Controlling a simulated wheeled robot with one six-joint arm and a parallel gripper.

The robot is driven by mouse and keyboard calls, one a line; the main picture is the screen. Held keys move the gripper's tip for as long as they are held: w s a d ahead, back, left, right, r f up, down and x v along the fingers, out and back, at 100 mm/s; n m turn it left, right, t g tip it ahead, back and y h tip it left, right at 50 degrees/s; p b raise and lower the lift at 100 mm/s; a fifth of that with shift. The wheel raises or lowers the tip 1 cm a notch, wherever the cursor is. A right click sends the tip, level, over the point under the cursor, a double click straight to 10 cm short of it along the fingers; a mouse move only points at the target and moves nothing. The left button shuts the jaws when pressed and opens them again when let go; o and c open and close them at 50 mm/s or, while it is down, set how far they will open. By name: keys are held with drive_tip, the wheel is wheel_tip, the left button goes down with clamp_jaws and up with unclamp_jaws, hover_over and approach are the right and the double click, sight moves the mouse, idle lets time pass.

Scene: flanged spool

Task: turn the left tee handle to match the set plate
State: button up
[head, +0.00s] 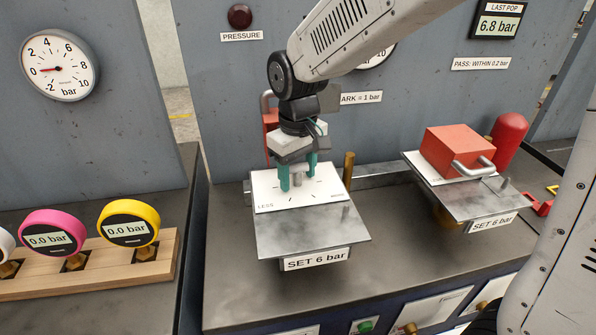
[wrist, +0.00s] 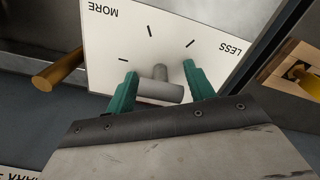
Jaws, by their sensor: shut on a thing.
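The left tee handle (head: 297,179) is a small grey bar on a stem, on a white dial plate (head: 267,194) marked LESS and MORE. My gripper (head: 298,184) points down over it, with its teal fingers shut on the handle. In the wrist view, my gripper (wrist: 160,78) has one finger at each end of the handle's grey bar (wrist: 158,91). Black tick marks fan out on the dial plate (wrist: 215,35) around it. The left set plate (head: 317,259) reads "SET 6 bar" below the front metal shelf. The handle's exact mark is partly hidden by the fingers.
A red block with a grey handle (head: 460,150) sits on the right station, whose plate (head: 492,222) also reads "SET 6 bar". A brass post (head: 348,170) stands close right of the dial. A wooden rack (head: 165,255) with coloured gauges is at left. A wall display (head: 498,27) reads 6.8 bar.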

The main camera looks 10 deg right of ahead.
sight(298, 164)
drive_tip(key=o, duration=0.9)
drive_tip(key=shift+r, duration=0.1)
wheel_tip(298, 164, up, 8)
drive_tip(key=shift+f, duration=0.15)
